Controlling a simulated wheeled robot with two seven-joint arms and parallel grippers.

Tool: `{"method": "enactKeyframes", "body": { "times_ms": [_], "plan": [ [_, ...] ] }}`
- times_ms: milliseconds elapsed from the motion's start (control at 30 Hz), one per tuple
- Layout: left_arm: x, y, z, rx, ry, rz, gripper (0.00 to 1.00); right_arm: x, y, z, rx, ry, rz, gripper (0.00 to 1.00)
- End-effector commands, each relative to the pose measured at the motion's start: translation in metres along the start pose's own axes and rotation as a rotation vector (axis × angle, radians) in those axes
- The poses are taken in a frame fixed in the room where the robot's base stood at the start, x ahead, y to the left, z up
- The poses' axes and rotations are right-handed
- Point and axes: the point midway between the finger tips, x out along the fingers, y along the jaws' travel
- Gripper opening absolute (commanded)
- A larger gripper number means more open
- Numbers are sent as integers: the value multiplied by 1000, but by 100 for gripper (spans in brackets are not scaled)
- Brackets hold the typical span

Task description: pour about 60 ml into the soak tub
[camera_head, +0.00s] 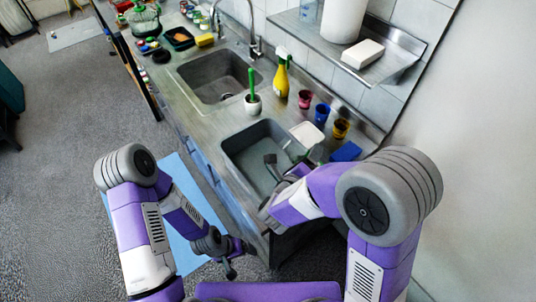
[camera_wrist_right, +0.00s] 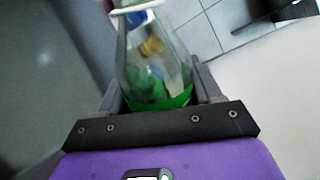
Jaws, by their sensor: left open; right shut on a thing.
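My right gripper (camera_wrist_right: 155,82) is shut on a clear glass vessel (camera_wrist_right: 172,58) with a pale rim; green shows at the vessel's gripper end, and I cannot tell liquid from coloured glass. In the head view my right gripper (camera_head: 277,163) is over the near sink basin (camera_head: 243,143), and the vessel is mostly hidden or too small to make out. A white, squarish shallow thing (camera_head: 307,132) is at the basin's right edge, just beyond the gripper; I cannot tell whether it is the soak tub. My left gripper (camera_head: 231,267) is open and empty, low beside the counter.
A white pot with a green brush (camera_head: 253,105), a yellow spray bottle (camera_head: 281,80), red, blue and amber cups (camera_head: 322,112) and a blue sponge (camera_head: 346,151) stand around the near basin. A second basin (camera_head: 215,80) is farther left. A wall shelf (camera_head: 395,62) overhangs the back.

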Motion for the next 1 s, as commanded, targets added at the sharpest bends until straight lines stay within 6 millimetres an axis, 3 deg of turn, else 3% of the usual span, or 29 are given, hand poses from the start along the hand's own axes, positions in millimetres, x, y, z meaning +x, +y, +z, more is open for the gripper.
{"method": "enactKeyframes", "body": {
  "times_ms": [767,1000],
  "plan": [
    [0,0,0,0,0,0,93,0,0,0,3,-1,-1,25],
    [1,0,0,0,0,0,93,-2,-9,10,96,-27,-2,25]
  ]
}}
